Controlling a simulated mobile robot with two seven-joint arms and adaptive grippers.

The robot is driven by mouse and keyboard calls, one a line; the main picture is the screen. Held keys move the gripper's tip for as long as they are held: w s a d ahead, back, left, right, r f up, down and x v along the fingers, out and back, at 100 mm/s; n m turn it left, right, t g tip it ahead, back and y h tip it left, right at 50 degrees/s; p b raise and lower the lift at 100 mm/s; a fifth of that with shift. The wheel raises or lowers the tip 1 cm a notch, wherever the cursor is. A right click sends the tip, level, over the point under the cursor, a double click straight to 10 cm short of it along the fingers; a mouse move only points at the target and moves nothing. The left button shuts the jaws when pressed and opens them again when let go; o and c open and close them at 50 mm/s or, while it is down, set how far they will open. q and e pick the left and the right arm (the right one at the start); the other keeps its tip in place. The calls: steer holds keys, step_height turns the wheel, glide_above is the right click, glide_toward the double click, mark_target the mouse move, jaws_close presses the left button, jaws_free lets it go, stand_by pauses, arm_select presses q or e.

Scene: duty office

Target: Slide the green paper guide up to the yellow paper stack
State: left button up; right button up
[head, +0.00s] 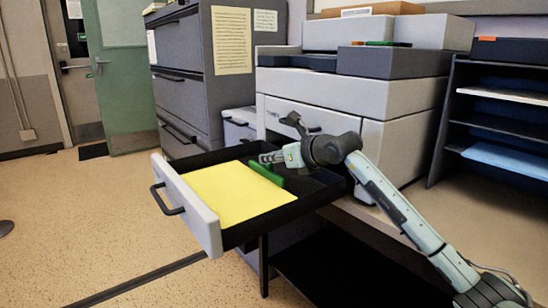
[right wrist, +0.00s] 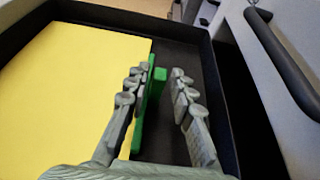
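The yellow paper stack (head: 232,196) lies in the pulled-out drawer; it fills the left part of the right wrist view (right wrist: 70,85). The green paper guide (head: 267,174) runs along the stack's right edge, very close to it; whether they touch is partly hidden by a finger. My right gripper (head: 268,158) is over the drawer at the guide. In the right wrist view its fingers (right wrist: 161,85) are apart, with the guide's raised green part (right wrist: 157,83) between them, nearer the left finger. A dark gap shows on the right finger's side. My left gripper is not in view.
The black drawer (head: 240,236) has a grey front with a handle (head: 166,199). The printer body (head: 330,105) stands behind it. A grey filing cabinet (head: 180,75) is at the back left and a dark shelf rack (head: 500,125) at the right. The drawer floor right of the guide is bare.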

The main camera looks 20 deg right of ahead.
steer(key=shift+o, duration=0.5)
steer(key=v, duration=1.2)
